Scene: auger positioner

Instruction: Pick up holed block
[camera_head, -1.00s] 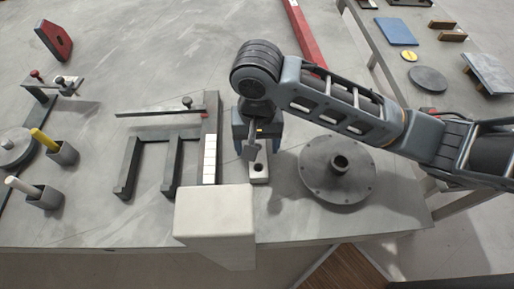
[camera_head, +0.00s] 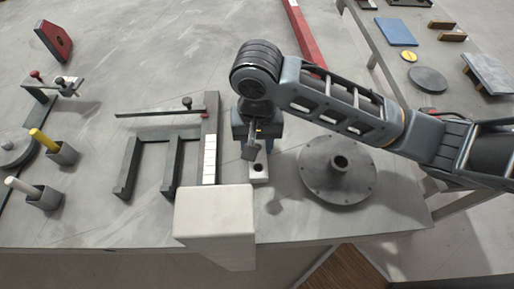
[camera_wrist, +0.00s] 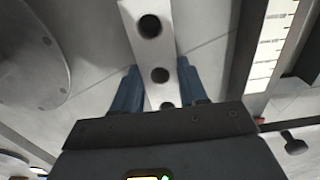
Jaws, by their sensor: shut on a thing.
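The holed block (camera_head: 259,179) is a pale bar with dark round holes in its top. In the head view only its near end shows, below my gripper (camera_head: 256,152); the rest is hidden by the gripper and wrist. In the wrist view the block (camera_wrist: 146,52) runs up from between the two blue fingers of my gripper (camera_wrist: 158,92). One finger lies along each side of it and the gripper is shut on it. I cannot tell whether the block is lifted clear of the table.
A grey flanged disc (camera_head: 318,178) stands close on the right. A dark fixture with a white scale (camera_head: 210,160) stands close on the left. A pale box-like body (camera_head: 214,212) is in front. Cups with a yellow rod (camera_head: 62,153) and a white rod (camera_head: 44,197) stand far left.

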